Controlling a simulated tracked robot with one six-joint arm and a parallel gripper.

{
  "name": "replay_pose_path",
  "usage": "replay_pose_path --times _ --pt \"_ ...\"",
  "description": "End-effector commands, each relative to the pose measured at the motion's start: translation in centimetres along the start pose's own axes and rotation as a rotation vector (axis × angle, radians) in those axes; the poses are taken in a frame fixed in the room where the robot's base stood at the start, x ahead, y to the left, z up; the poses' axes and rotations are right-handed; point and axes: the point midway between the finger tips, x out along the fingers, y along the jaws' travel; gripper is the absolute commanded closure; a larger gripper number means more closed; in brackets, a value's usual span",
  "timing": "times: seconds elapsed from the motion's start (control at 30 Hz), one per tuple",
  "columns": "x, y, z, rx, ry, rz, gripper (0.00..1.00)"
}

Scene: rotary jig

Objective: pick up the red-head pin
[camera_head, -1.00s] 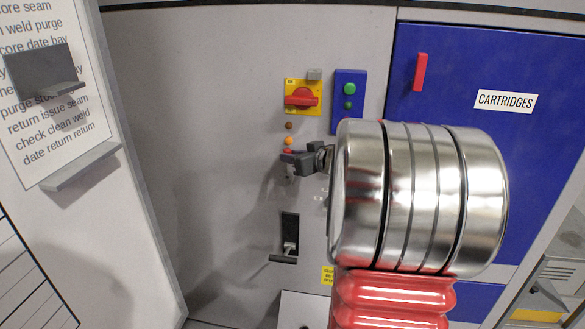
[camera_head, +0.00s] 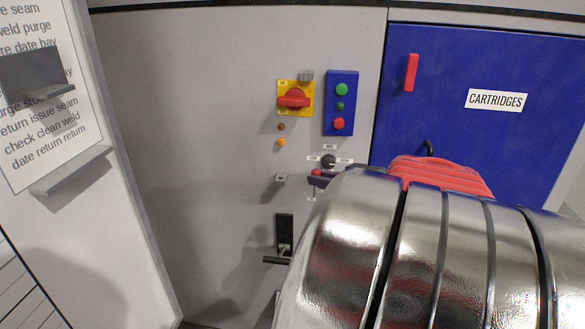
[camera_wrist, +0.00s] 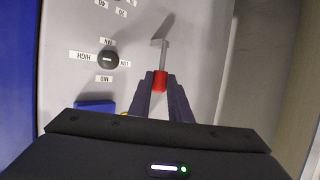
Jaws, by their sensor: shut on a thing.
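My gripper (camera_wrist: 161,92) is shut on the red-head pin. The pin's red head (camera_wrist: 160,79) is between the fingertips in the wrist view. A grey shaft (camera_wrist: 164,58) extends past the head, in line with a light grey plate; whether they touch is unclear. In the head view the red head (camera_head: 316,172) shows beside the dark fingertips (camera_head: 318,181), in front of the wall panel and right of a small grey bracket (camera_head: 280,178). My arm hides most of the gripper there.
A dark knob (camera_head: 328,161) with labels is close to the gripper. Above are a yellow plate with a red rotary switch (camera_head: 294,98) and a blue button box (camera_head: 341,103). A black lever (camera_head: 283,240) is below. A blue CARTRIDGES door (camera_head: 465,150) is at right. The panel's left side is clear.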

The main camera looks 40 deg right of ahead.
Motion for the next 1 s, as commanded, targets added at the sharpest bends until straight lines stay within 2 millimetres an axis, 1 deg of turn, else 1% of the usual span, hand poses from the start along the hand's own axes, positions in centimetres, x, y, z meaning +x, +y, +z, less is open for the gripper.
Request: replay_pose_path --times 0.1,0.3,0.87,1.0 --pt "-1.2 0.1 0.4 0.001 0.001 0.003 1.00" --pt "-1.9 0.0 0.7 0.000 0.000 0.000 1.00" --pt "-1.9 0.0 0.7 0.000 0.001 -0.001 1.00" --pt "-1.5 -0.2 0.9 -0.002 -0.001 -0.012 1.00"
